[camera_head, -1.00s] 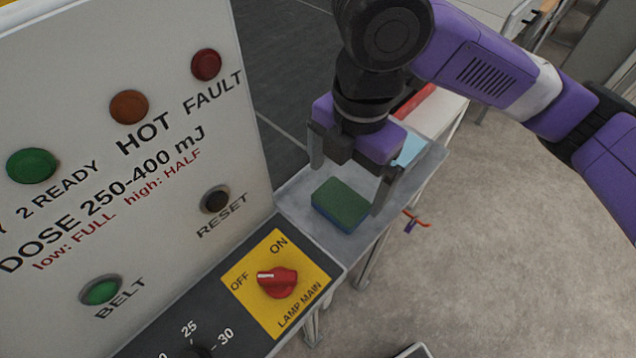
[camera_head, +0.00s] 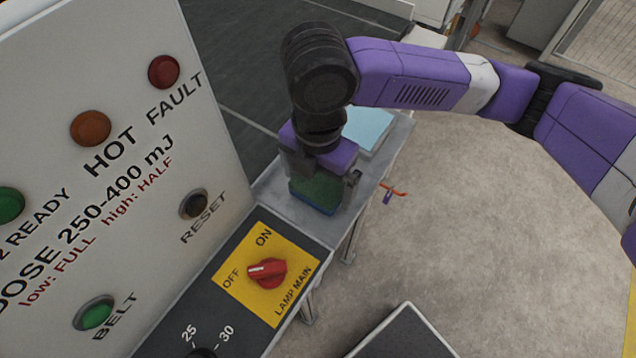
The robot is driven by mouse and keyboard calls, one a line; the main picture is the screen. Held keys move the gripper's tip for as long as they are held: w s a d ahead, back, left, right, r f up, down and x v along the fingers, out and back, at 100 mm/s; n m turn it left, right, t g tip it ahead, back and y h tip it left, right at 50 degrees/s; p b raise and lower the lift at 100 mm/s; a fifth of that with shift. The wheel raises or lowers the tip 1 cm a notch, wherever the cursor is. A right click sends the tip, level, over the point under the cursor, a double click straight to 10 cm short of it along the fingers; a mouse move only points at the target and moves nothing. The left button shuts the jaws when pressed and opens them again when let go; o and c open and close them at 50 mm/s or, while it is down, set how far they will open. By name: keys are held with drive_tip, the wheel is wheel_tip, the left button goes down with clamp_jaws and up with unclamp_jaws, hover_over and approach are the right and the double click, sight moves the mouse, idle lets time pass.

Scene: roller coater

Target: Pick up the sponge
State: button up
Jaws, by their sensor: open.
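The sponge (camera_head: 317,192) has a green top and a blue lower layer. It lies on the grey metal shelf (camera_head: 285,208) beside the control panel. My gripper (camera_head: 322,190) points down over the sponge, with its fingers low at the sponge's left and right sides. The jaws are open. The gripper body hides the far part of the sponge, and I cannot tell whether the fingers touch it.
A white control panel (camera_head: 105,130) with buttons stands close on the left. A red LAMP MAIN knob (camera_head: 267,272) sits on a yellow plate in front. A light-blue flat item (camera_head: 368,128) lies behind the gripper. Floor is open to the right.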

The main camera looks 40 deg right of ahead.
sight(318, 184)
drive_tip(key=c, duration=1.1)
drive_tip(key=shift+c, duration=0.2)
drive_tip(key=shift+r, duration=0.1)
wheel_tip(318, 184, up, 20)
drive_tip(key=shift+b, duration=0.45)
